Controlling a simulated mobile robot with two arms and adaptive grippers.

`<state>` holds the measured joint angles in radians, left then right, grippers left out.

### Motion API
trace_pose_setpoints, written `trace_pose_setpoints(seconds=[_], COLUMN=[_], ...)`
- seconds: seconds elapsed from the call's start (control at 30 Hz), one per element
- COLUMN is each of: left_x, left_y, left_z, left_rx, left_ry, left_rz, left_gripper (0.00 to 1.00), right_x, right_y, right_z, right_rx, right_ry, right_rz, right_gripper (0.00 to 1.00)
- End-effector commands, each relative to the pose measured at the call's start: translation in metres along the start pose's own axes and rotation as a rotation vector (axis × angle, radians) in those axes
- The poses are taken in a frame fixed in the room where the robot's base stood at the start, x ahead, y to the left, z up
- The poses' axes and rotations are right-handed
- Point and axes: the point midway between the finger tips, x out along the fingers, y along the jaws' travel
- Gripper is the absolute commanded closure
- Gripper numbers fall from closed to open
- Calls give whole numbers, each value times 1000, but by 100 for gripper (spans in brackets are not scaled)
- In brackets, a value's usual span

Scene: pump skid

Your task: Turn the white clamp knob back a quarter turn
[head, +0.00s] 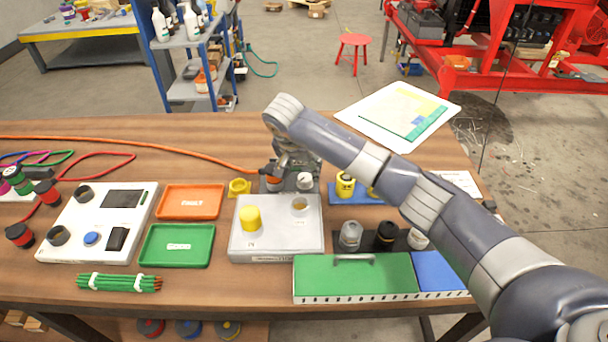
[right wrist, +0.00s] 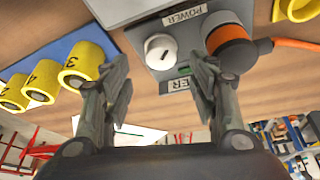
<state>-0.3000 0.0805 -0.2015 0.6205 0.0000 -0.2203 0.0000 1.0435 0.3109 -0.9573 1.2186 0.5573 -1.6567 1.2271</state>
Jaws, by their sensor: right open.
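A white knob (right wrist: 160,51) with a dark slot across its face sits on a small grey box (right wrist: 190,43) labelled POWER. It also shows in the head view (head: 305,179), just beyond the large grey panel. My right gripper (right wrist: 162,82) is open and empty. In the right wrist view its two fingers point toward the box, with the knob between and beyond their tips; I cannot tell whether they touch it. In the head view my right gripper (head: 288,162) is above and behind the box and partly hides it. My left gripper is not in view.
An orange plug (right wrist: 230,45) with a cable is close beside the knob. Yellow numbered cylinders (right wrist: 84,61) stand on a blue strip on its other side. A grey panel (head: 260,240) with a yellow knob and a green-lidded case (head: 350,280) are nearer the front edge.

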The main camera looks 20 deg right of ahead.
Motion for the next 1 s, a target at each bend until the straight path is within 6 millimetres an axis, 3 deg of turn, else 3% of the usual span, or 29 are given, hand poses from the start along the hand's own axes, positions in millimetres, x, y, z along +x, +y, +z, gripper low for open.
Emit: trace_pose_setpoints(seconds=[0.1,0.3,0.7,0.9,1.0], left_x=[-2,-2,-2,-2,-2], left_y=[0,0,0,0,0], left_z=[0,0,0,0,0], left_rx=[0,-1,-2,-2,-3], left_ry=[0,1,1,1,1], left_rz=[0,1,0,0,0], left_gripper=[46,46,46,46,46], right_x=[23,47,54,54,54], right_y=[1,0,0,0,0], right_z=[0,1,1,0,0], right_rx=[0,-1,-1,-1,-1], right_ry=[-1,-1,0,0,0], right_rz=[3,1,-1,-1,0], right_gripper=[46,46,46,90,90])
